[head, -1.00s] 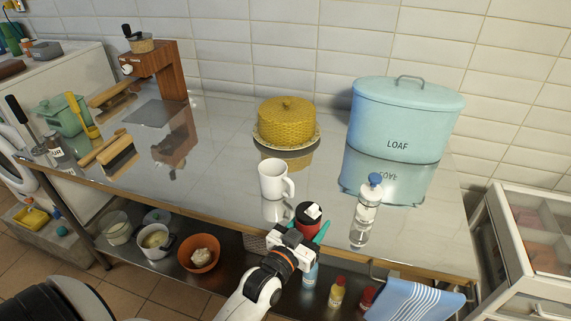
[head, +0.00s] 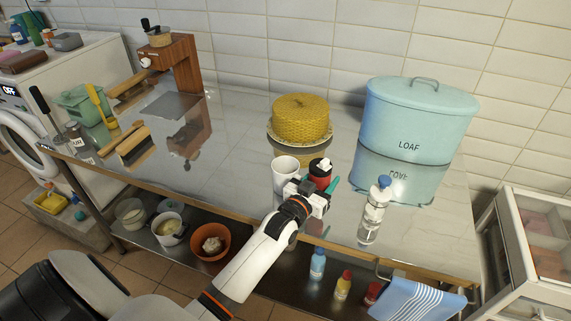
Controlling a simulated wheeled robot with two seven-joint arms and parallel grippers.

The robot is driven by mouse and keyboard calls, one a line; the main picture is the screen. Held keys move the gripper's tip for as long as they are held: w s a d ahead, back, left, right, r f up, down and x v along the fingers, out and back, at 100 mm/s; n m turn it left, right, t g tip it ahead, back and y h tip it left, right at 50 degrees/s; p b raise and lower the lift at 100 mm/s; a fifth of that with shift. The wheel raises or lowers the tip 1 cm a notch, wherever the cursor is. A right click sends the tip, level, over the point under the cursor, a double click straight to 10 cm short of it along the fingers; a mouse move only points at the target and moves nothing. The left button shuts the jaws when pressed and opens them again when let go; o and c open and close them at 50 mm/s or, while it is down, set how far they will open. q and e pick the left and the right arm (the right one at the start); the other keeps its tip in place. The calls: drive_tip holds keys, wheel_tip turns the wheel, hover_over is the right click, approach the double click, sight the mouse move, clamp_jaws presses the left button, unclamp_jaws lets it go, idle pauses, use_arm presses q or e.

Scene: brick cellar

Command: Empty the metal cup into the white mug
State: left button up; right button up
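The white mug (head: 285,168) stands upright on the shiny metal worktop, in front of the yellow cake cover. The cup is red with a dark inside (head: 320,176) and something white at its mouth (head: 324,165). My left gripper (head: 318,185), with teal fingers, is shut around this cup. It holds the cup just right of the mug, at about its rim height in the picture. The cup looks close to upright. Its lower part is hidden by the gripper, which also covers part of the mug's right side. My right gripper is out of view.
A clear bottle with a blue cap (head: 374,212) stands to the right of the cup. Behind are the yellow cake cover (head: 301,117) and the blue LOAF bin (head: 415,115). A striped towel (head: 415,300) hangs at the front edge.

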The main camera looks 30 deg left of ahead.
sight(312, 161)
use_arm(q)
drive_tip(key=shift+a+r+n+p, duration=0.2)
drive_tip(key=shift+r+n+p, duration=0.2)
drive_tip(key=shift+r, duration=0.15)
drive_tip(key=shift+a+r+n+p, duration=0.15)
drive_tip(key=shift+r+n+p, duration=0.2)
drive_tip(key=shift+r, duration=0.2)
drive_tip(key=shift+w+a+n, duration=0.1)
drive_tip(key=shift+n, duration=0.15)
drive_tip(key=shift+w+a+r+n+g, duration=0.1)
drive_tip(key=shift+a+r+n+g, duration=0.15)
drive_tip(key=shift+n, duration=0.35)
drive_tip(key=shift+a+r+n+g, duration=0.15)
drive_tip(key=shift+a+n, duration=0.05)
drive_tip(key=shift+n, duration=0.4)
drive_tip(key=shift+w+a+r+n+h, duration=0.1)
drive_tip(key=shift+a+r+n+h, duration=0.35)
drive_tip(key=shift+n, duration=0.65)
drive_tip(key=shift+a+f+n+b, duration=0.15)
drive_tip(key=shift+f+n+b, duration=0.25)
drive_tip(key=shift+n, duration=0.4)
drive_tip(key=shift+r+g+p, duration=0.3)
drive_tip(key=shift+r+p, duration=0.05)
drive_tip(key=shift+r, duration=0.05)
drive_tip(key=shift+d+r+n, duration=0.2)
drive_tip(key=shift+n, duration=0.5)
